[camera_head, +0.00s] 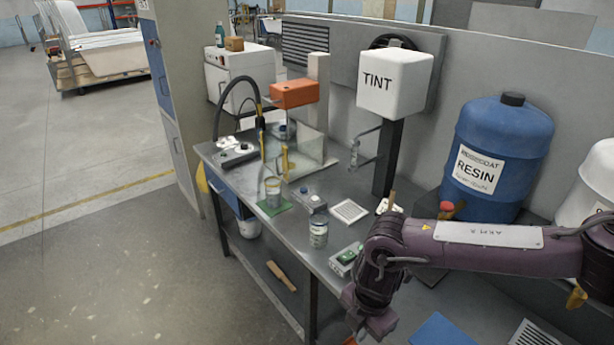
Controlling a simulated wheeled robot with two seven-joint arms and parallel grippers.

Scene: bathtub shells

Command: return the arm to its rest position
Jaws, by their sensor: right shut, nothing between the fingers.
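My right arm (480,245) comes in from the right edge, purple with a white label plate, and reaches over the front right part of the grey workbench (335,190). My right gripper (358,333) hangs down at the bottom of the view, near the bench's front edge. It is shut and holds nothing. Its fingertips are hard to make out. My left arm and gripper are not in view.
A blue resin drum (500,150) and a white TINT box (395,84) on a dark post stand behind my right arm. A jar (318,230), a green-topped box (346,258) and a white grid plate (349,211) lie left of it. Open floor (110,270) is at left.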

